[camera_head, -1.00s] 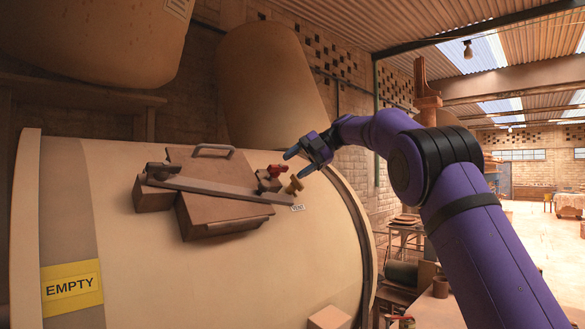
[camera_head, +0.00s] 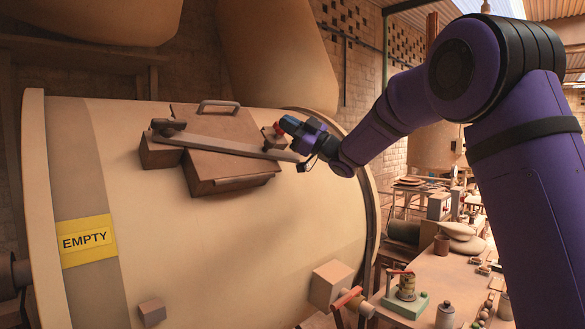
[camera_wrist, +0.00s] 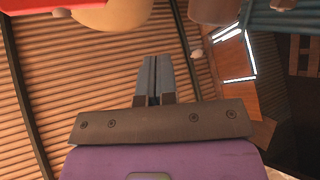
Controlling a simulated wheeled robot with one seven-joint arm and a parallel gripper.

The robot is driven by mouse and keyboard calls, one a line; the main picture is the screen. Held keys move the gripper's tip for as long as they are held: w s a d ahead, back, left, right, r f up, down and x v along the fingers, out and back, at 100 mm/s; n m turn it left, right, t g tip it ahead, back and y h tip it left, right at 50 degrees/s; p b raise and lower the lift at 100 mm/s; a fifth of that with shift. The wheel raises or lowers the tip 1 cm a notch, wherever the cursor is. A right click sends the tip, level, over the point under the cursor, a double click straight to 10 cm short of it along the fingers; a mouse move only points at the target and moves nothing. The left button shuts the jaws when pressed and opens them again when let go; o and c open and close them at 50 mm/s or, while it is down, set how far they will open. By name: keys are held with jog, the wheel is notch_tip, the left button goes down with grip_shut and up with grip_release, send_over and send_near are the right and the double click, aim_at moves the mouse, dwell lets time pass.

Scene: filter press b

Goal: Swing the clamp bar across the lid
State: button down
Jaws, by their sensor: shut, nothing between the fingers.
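The clamp bar (camera_head: 225,144), a long flat grey-brown bar, lies slanted over the brown lid (camera_head: 232,184) in the head view. Its left end is at a dark pivot (camera_head: 169,126) on a block left of the lid. Its right end extends past the lid to just below my gripper (camera_head: 286,123). The lid has a grey handle (camera_head: 218,104) at its top. My gripper is shut and empty beside a red part (camera_head: 275,129) at the lid's right, partly hiding it. I cannot tell whether it touches the bar. The wrist view shows the closed fingers (camera_wrist: 153,75).
The lid sits on a large cream drum (camera_head: 230,250) with a yellow EMPTY sign (camera_head: 87,240). A block (camera_head: 330,282) sticks out at the drum's lower right. A cluttered workbench (camera_head: 450,285) stands at the right. Large rounded vessels hang behind.

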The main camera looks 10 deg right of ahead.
aim_at(291, 160)
jog(key=s+d+f+m+t+h, duration=0.2)
jog(key=s+f+m+t+h, duration=0.1)
jog(key=f+m+t+h, duration=0.65)
jog(key=s+d+f+m+t+h, duration=0.2)
jog(key=f+m+t+h, duration=0.45)
jog(key=f+m, duration=0.5)
jog(key=shift+n+g, duration=0.4)
jog(key=x, duration=1.3)
jog(key=shift+w+a+f, duration=0.15)
jog(key=shift+w, duration=0.05)
jog(key=shift+w+a+r+n+g+y, duration=0.1)
jog(key=shift+w+r+n+g+y, duration=0.3)
jog(key=shift+n+y, duration=0.65)
jog(key=shift+w+d+r+n+g+y, duration=0.1)
jog(key=shift+w+r+n+g+y, duration=0.25)
jog(key=shift+n+y, duration=0.7)
jog(key=shift+w+a+r+n+g+y, duration=0.1)
jog(key=shift+w+r+n+g+y, duration=0.15)
jog(key=shift+w+r+n+y, duration=0.75)
jog(key=shift+s+f+m+y, duration=0.3)
jog(key=shift+s+f+y, duration=0.1)
jog(key=shift+s+f, duration=0.2)
